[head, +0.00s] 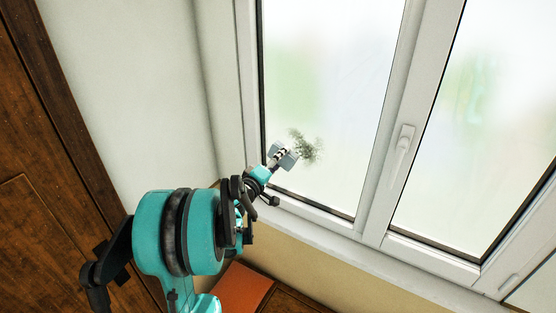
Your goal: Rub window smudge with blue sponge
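A dark, greenish-grey smudge (306,146) marks the lower left part of the left window pane (330,90). My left arm reaches up from the lower left, and its gripper (280,153) is at the left edge of the smudge. The gripper is shut on a small grey-blue block, which looks like the blue sponge (289,161). The sponge is up against or very close to the glass; actual contact cannot be told. The gripper and sponge hide a little of the pane beside the smudge. My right gripper is not in view.
A white window frame surrounds the panes, with a handle (402,145) on the middle post. A pale wall (130,80) and a dark wooden door (30,150) are at the left. A reddish-brown surface (242,288) lies below the window. The glass right of the smudge is clear.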

